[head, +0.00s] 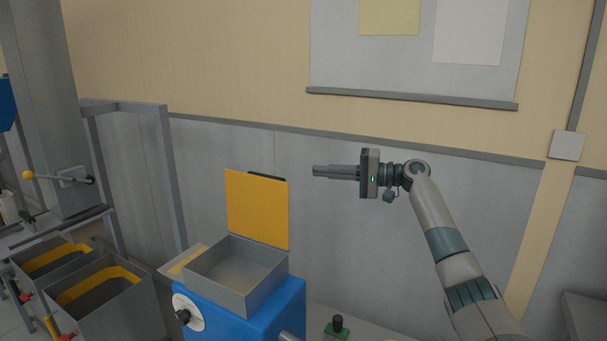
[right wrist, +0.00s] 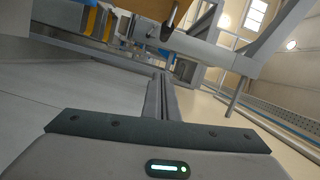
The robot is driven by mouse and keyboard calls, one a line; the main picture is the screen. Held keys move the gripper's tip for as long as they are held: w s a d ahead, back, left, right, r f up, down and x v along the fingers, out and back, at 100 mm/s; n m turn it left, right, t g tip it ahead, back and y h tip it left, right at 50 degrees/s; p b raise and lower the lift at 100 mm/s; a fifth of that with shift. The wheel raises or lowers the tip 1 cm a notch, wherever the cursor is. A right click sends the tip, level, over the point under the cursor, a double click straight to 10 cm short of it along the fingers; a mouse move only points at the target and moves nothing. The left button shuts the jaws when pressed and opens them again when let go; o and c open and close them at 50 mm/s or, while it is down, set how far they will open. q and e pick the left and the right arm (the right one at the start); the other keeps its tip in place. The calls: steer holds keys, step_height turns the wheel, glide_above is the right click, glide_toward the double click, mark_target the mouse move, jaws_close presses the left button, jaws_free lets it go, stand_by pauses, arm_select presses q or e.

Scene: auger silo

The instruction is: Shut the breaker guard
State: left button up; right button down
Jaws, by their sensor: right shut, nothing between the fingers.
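The breaker guard appears to be the yellow panel (head: 257,210) standing open, nearly upright, at the back edge of an open grey box (head: 225,285). A dark strip (head: 266,176) shows at its top edge. The box sits on a blue machine (head: 255,318). My right gripper (head: 315,171) is to the right of the panel, about level with its top edge, and points left. Its fingers are together and empty, with a gap to the panel in the picture. In the right wrist view the closed fingers (right wrist: 161,98) point away from the camera. My left gripper is not in view.
Grey bins with yellow inside edges (head: 105,290) stand at the left, near a grey post (head: 45,110) and frame (head: 140,107). A dark knob on a green base (head: 337,327) is right of the machine. A wall board (head: 415,75) hangs behind my right arm.

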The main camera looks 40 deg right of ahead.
steer(key=w+a+p, duration=0.6)
steer(key=a+p, duration=0.1)
steer(key=a, duration=0.2)
steer(key=shift+a+f, duration=0.25)
steer(key=shift+f, duration=0.15)
stand_by(0.5)
